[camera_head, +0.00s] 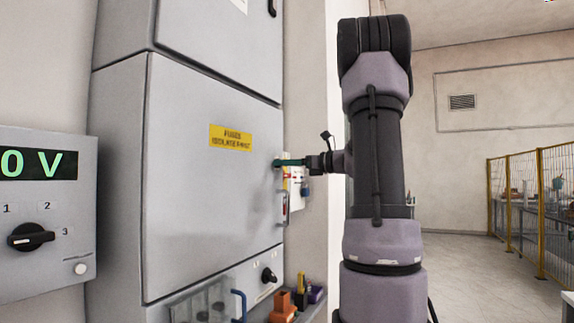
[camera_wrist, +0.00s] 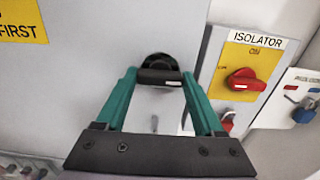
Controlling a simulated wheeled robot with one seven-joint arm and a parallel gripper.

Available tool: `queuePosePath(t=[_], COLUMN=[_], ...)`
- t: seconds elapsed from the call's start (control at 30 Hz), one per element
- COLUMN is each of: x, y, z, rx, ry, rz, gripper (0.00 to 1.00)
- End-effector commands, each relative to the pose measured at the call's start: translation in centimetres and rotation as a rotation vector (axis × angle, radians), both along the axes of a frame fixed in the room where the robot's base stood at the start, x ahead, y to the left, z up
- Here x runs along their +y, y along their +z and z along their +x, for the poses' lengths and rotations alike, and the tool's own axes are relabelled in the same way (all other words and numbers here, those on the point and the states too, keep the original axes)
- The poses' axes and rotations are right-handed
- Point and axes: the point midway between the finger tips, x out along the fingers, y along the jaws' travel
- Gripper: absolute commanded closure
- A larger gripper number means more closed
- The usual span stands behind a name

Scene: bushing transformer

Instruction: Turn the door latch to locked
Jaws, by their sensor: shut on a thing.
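The door latch (camera_wrist: 158,61) is a black knob on a round base, on the grey cabinet door (camera_head: 208,190). Its bar lies roughly level across the wrist view, with a small white mark on it. My gripper (camera_wrist: 158,78) has green fingers, one at each end of the bar, and is shut on it. In the head view my gripper (camera_head: 279,162) reaches from the right to the door's right edge, where the latch is mostly hidden. The door sits flush in its frame.
Right of the latch is a red isolator switch (camera_wrist: 243,84) on a yellow plate. Beyond it hangs a blue padlock (camera_wrist: 304,110). A panel reading 0 V (camera_head: 40,163) stands at left. Small coloured items (camera_head: 286,304) sit below the door. Open floor lies at right.

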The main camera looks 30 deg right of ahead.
Motion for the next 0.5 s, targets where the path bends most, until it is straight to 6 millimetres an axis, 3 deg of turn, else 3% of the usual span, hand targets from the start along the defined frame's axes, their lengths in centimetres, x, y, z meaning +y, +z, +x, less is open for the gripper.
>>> queuePosePath(t=[0.5], x=[0.02], y=[0.02], z=[0.00], rx=[-0.179], ry=[0.001], rz=[-0.228], gripper=[0.86])
